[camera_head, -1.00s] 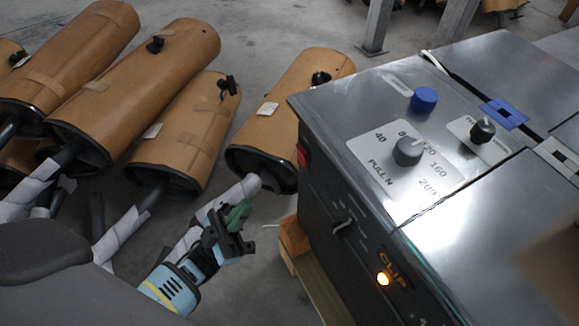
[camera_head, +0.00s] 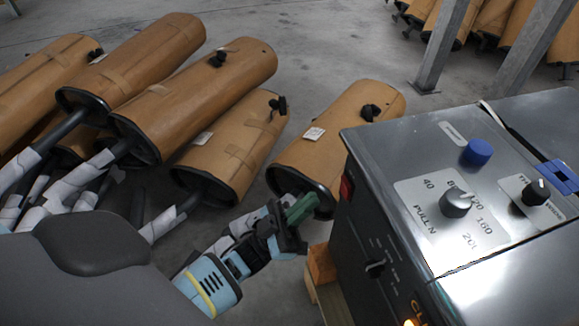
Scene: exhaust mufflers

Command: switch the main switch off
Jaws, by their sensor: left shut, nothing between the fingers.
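The metal machine (camera_head: 400,160) stands at the right, with a dark front panel. A red switch (camera_head: 346,187) sits near the panel's upper left corner; I cannot tell its position. A black rotary knob (camera_head: 375,268) is lower on the same panel, its labels too small to read. My left gripper (camera_head: 302,211) has green fingers, shut and empty. In the picture it is just left of and slightly below the red switch, with a gap between them. My right gripper is not in view.
An orange lamp (camera_head: 410,322) glows at the bottom edge. The machine's top has a blue button (camera_head: 476,153), a grey dial (camera_head: 456,203) and a black knob (camera_head: 536,192). Several brown mufflers (camera_head: 338,140) lie behind my left arm. A wooden block (camera_head: 321,264) is beside the machine's base.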

